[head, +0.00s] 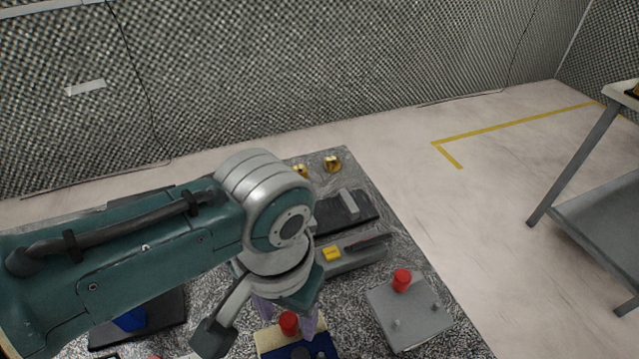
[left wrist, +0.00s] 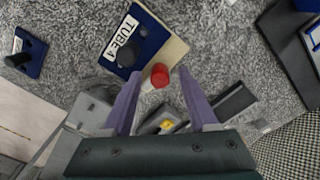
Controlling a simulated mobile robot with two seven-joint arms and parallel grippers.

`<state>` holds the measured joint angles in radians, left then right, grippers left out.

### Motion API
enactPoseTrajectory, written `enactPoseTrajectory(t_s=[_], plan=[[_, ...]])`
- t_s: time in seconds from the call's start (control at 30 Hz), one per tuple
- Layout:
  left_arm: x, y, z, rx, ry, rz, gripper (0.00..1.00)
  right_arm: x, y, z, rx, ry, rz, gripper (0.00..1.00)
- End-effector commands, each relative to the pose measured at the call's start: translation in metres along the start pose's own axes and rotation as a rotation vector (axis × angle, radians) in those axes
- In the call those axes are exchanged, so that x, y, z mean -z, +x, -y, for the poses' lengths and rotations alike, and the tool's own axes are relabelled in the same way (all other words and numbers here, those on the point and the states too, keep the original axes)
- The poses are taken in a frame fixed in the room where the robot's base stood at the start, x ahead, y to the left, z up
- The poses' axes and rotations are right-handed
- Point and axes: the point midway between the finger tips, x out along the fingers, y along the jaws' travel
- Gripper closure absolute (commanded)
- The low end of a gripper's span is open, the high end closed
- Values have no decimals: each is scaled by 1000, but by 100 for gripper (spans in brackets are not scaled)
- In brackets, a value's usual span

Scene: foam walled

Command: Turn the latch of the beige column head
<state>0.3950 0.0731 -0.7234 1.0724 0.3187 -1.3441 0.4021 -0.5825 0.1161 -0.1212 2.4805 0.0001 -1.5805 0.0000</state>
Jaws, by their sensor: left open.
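The beige block (head: 268,341) is at the bottom of the head view, partly covered by a blue plate (head: 305,350) and my gripper. It also shows in the left wrist view (left wrist: 172,53), with the blue plate (left wrist: 138,36) labelled "TUBE 4" and a black knob (left wrist: 128,54). A red knob (head: 289,322) stands at the beige part; in the wrist view the red knob (left wrist: 159,75) is between my fingertips. My left gripper (head: 286,318) is open, its purple fingers on either side of the red knob; contact cannot be told. My right gripper is not in view.
A grey block (head: 420,315) with another red knob (head: 402,279) stands to the right. Behind are a grey device with a yellow part (head: 333,254), a black tray (head: 345,212) and brass pieces (head: 332,163). A grey trolley (head: 600,205) stands right, beyond free floor.

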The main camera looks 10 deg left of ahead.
Motion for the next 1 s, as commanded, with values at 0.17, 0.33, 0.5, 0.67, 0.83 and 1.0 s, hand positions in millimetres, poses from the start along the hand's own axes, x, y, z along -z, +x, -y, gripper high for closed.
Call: enactPoseTrajectory(t_s=[0.17,0.33,0.5,0.67,0.83,1.0], plan=[[0,2,0,-1,1,-2,41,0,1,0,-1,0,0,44],[0,2,0,-1,0,-1,47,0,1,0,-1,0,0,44],[0,2,0,-1,0,-1,66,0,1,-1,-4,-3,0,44],[0,2,0,-1,0,-1,84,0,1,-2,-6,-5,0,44],[0,2,0,-1,0,-1,100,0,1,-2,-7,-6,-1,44],[0,2,0,-1,0,-1,100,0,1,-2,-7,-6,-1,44]])
